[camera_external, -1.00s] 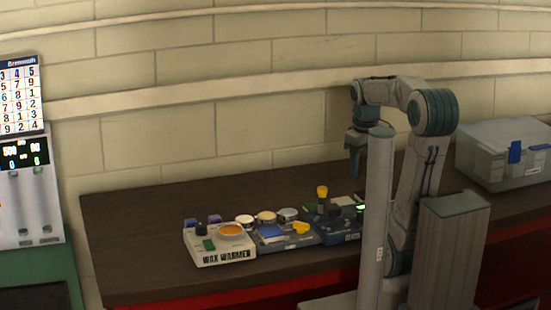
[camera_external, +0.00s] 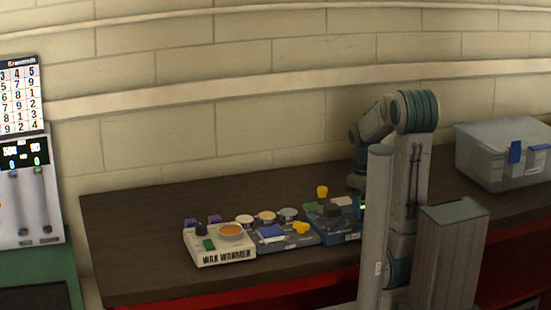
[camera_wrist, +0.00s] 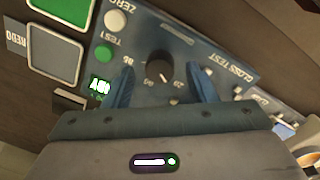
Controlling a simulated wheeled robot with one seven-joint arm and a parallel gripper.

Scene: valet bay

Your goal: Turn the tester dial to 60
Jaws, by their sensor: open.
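The gloss tester (camera_wrist: 180,40) is a blue-grey box, seen turned over in the wrist view; it also shows in the external view (camera_external: 338,235), partly behind my column. Its dark round dial (camera_wrist: 160,66) has a pale pointer mark and small printed numbers around it. I cannot read for certain which number the mark meets. A small green-lit display (camera_wrist: 99,86) sits left of the dial; its digits are unclear. My gripper (camera_wrist: 161,72) is open, with one blue finger on each side of the dial and visible gaps to it. In the external view my gripper is mostly hidden.
On the tester are a green button (camera_wrist: 103,53) and a white ZERO button (camera_wrist: 115,20). Green and grey square panels (camera_wrist: 56,52) lie beside it. A wax warmer (camera_external: 222,255) and several tins stand left on the bench. A grey bin (camera_external: 500,150) stands right.

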